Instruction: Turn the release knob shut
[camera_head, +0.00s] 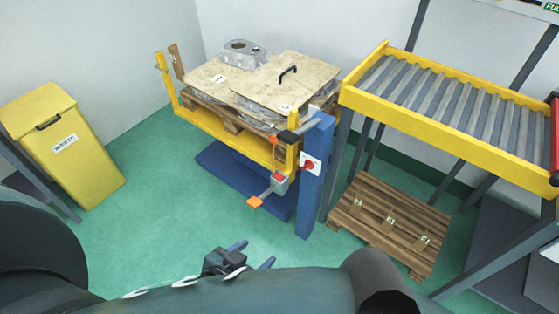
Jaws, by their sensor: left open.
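A red knob (309,166) on a white plate is on the face of the blue post (315,195) at the front right of the lift table. A grey box with a red top (279,178) hangs just left of it, with an orange lever or pedal (254,202) below. I cannot tell which of these is the release knob, nor its turned position. My left gripper (252,254) is at the bottom middle, its two blue fingers apart and empty. It is nearer to me than the post and clear of it. My right gripper is not in view.
The yellow-railed lift table (205,118) carries a wooden pallet, boards and castings. A roller conveyor (435,95) with a yellow frame stands at right, above a wooden pallet (385,222). A yellow waste bin (85,160) is at left. Green floor lies open between bin and lift.

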